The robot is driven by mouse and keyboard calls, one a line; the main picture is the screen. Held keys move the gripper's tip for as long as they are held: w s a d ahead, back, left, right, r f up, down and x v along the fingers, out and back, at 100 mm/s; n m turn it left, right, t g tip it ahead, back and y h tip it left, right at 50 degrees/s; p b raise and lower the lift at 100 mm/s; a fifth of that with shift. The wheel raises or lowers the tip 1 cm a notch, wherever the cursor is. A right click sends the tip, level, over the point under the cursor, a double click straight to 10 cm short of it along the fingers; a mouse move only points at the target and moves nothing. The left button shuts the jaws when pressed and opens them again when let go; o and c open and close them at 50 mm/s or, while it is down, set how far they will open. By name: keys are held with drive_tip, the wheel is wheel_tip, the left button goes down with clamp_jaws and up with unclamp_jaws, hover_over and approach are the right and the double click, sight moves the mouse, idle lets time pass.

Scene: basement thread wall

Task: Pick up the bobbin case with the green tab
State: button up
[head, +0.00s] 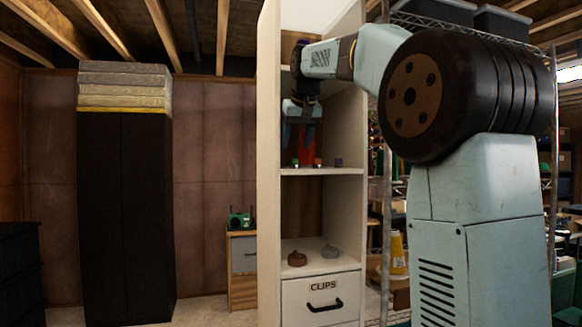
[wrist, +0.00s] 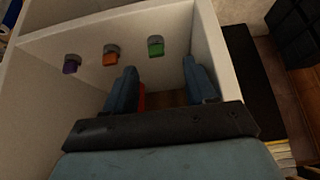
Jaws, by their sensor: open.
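The bobbin case with the green tab (wrist: 155,46) sits on the white shelf in the wrist view, beyond my fingertips and roughly in line with the gap between them. It also shows small on the shelf in the head view (head: 295,162). An orange-tabbed case (wrist: 110,54) and a purple-tabbed case (wrist: 70,63) stand in a row to its left in the wrist view. My gripper (wrist: 159,66) is open, with nothing held; in the head view it (head: 301,138) points down inside the cabinet's upper compartment, above the cases.
A red thing (wrist: 142,99) shows beside my left finger in the wrist view; it is also below my gripper in the head view (head: 307,146). The white cabinet's side walls (head: 268,200) bound the compartment.

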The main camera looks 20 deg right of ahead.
drive_tip(key=shift+d+x, duration=0.15)
drive_tip(key=shift+x, duration=1.3)
drive_tip(key=shift+d+x, duration=0.1)
drive_tip(key=shift+x, duration=1.3)
drive_tip(key=shift+c, duration=0.5)
clamp_jaws()
drive_tip(key=shift+r, duration=0.3)
wheel_tip(320, 180, up, 2)
drive_tip(key=shift+r, duration=0.15)
drive_tip(key=s+d+r, duration=0.4)
drive_tip(key=s+r, duration=0.6)
drive_tip(key=s, duration=0.3)
drive_tip(key=shift+s+d, duration=0.2)
